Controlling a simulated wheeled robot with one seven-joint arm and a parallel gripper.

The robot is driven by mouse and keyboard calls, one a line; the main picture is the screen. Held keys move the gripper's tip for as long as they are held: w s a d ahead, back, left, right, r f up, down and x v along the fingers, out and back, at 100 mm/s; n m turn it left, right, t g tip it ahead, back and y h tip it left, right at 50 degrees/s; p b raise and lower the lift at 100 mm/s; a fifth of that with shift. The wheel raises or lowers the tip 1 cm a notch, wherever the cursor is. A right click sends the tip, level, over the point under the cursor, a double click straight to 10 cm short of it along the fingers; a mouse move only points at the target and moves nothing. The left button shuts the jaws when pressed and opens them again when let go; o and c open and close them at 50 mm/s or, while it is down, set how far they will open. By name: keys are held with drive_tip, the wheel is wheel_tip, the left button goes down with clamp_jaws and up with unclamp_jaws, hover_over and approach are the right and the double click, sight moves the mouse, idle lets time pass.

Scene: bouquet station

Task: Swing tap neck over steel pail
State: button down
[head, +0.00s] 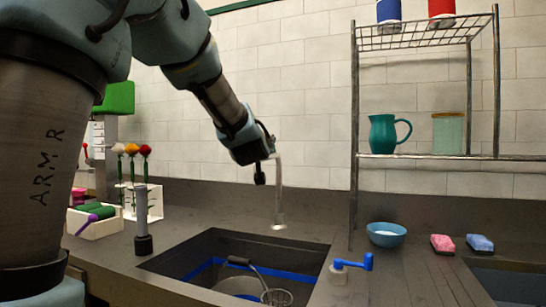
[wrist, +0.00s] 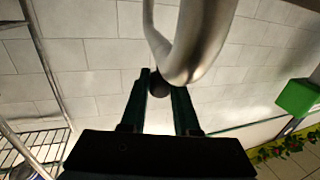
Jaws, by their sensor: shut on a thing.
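The tap stands behind the sink, its upright grey pipe (head: 279,190) rising from the counter to my gripper (head: 268,150). In the wrist view the curved metal tap neck (wrist: 188,45) arches over my gripper (wrist: 159,80). My two fingers are shut on the neck, around its dark end. A round grey vessel, perhaps the steel pail (head: 238,284), shows partly inside the sink; the front of it is cut off by the picture edge. My gripper is well above the sink, near its back edge.
A blue bowl (head: 386,234) and sponges lie further right, below a wire rack (head: 425,157). A grey cylinder (head: 142,215) stands left.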

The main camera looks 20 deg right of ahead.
drive_tip(key=shift+w+a+b, duration=0.55)
drive_tip(key=shift+w+a, duration=0.15)
drive_tip(key=shift+a, duration=0.1)
drive_tip(key=c, duration=0.7)
unclamp_jaws()
drive_tip(key=shift+o, duration=0.2)
drive_tip(key=b+v, duration=0.1)
drive_tip(key=v, duration=0.9)
drive_tip(key=shift+s+a, duration=0.15)
drive_tip(key=shift+s, duration=0.2)
